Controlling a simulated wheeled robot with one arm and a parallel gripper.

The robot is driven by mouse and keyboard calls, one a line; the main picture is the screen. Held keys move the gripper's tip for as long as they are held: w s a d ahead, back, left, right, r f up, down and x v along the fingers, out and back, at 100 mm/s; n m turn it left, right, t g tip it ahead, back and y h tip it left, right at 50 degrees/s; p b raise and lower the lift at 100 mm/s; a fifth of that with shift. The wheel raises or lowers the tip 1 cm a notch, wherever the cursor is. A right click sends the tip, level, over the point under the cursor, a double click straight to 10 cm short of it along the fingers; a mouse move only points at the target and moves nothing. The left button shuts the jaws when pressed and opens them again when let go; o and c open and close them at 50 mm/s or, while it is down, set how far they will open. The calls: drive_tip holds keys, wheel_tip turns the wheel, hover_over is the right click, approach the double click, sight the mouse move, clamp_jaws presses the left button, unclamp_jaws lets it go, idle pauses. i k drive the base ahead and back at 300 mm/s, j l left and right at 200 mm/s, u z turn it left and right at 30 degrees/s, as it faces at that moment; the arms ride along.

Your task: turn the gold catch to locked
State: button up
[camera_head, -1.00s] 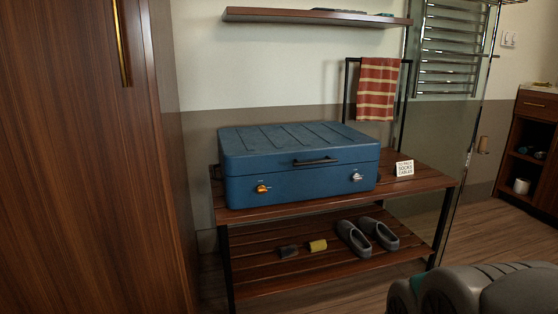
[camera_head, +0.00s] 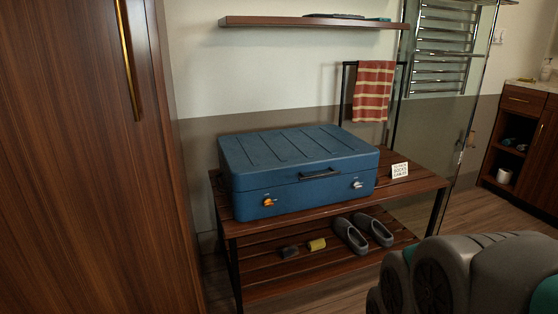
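A closed blue suitcase (camera_head: 300,168) with a ribbed lid lies flat on a slatted wooden bench (camera_head: 412,185). Its front has a dark handle (camera_head: 319,173) in the middle. The gold catch (camera_head: 268,202) is at the left of the front face, and a silver catch (camera_head: 357,184) is at the right. The catches are too small to read their positions surely. My grey arm shows at the bottom right, well apart from the suitcase. My gripper's fingers are not in view.
A small lettered card (camera_head: 400,170) stands on the bench right of the suitcase. Grey slippers (camera_head: 350,236) and two small items (camera_head: 316,244) lie on the lower shelf. A tall wooden cabinet (camera_head: 80,160) stands at the left. A wall shelf (camera_head: 310,22) and striped towel (camera_head: 374,90) are above. A glass panel is at the right.

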sight(267, 201)
drive_tip(key=j+z, duration=0.4)
drive_tip(key=j, duration=1.15)
